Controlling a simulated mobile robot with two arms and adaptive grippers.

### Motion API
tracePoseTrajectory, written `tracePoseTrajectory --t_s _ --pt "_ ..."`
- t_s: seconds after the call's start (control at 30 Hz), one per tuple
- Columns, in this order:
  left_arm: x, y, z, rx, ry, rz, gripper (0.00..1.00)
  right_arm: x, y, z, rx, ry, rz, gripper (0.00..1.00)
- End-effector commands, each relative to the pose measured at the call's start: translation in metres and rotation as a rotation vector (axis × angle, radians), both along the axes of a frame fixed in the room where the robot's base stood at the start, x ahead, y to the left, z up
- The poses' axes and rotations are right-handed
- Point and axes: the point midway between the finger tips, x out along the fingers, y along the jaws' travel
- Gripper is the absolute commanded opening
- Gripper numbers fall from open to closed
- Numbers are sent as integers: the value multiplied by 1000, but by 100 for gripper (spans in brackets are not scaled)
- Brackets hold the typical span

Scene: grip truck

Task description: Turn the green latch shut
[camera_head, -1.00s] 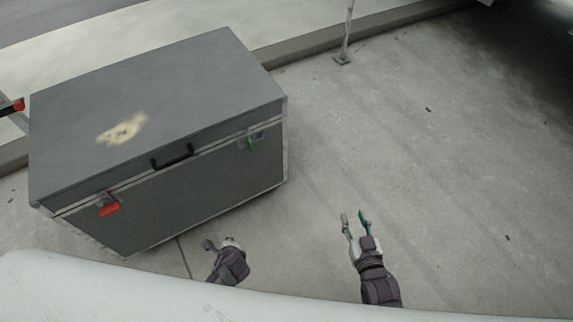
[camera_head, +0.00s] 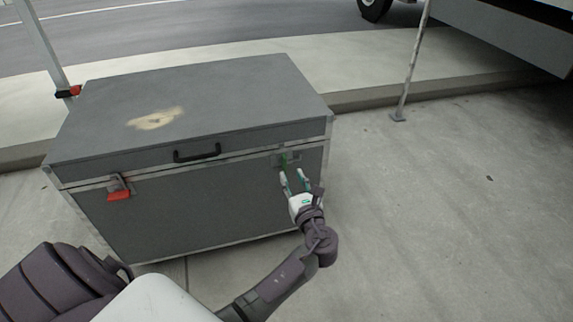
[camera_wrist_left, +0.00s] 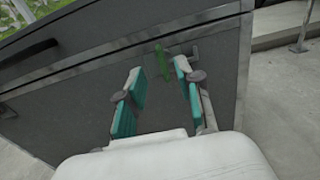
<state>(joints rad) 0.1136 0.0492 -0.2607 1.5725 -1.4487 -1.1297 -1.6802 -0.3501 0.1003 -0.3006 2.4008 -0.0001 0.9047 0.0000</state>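The green latch (camera_head: 284,161) sits on the front of a large grey case (camera_head: 200,210), near its right end, just under the lid seam. In the left wrist view the green latch (camera_wrist_left: 161,62) is a narrow upright handle beside a metal plate. My left gripper (camera_head: 293,175) is open just in front of and below the latch. In the left wrist view its two teal-padded fingers (camera_wrist_left: 160,72) are spread, with the latch just beyond the gap between their tips. I cannot tell whether they touch it. My right gripper is not in view.
A red latch (camera_head: 119,194) hangs at the case's front left, and a black handle (camera_head: 197,152) is on the front middle. A thin metal post (camera_head: 411,65) stands behind right, near a parked vehicle (camera_head: 500,40). The concrete floor (camera_head: 450,220) on the right is clear.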

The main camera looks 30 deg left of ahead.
Motion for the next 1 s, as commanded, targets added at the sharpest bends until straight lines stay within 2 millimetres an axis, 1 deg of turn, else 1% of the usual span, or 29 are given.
tracePoseTrajectory --t_s 0.03,0.2,0.3,0.4,0.57,0.83,1.0 --pt "8 10 -3 2 -3 1 35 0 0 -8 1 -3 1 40" --pt "31 36 -3 2 -2 0 35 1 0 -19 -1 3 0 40" --pt "41 47 -3 0 -1 0 35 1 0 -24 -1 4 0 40" --pt "48 55 -3 0 0 -1 35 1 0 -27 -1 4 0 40" --pt "53 62 -1 0 0 -2 35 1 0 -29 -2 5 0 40" --pt "54 62 -1 -1 1 -2 35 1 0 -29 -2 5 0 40" --pt "54 62 -1 -1 0 -2 7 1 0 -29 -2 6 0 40"
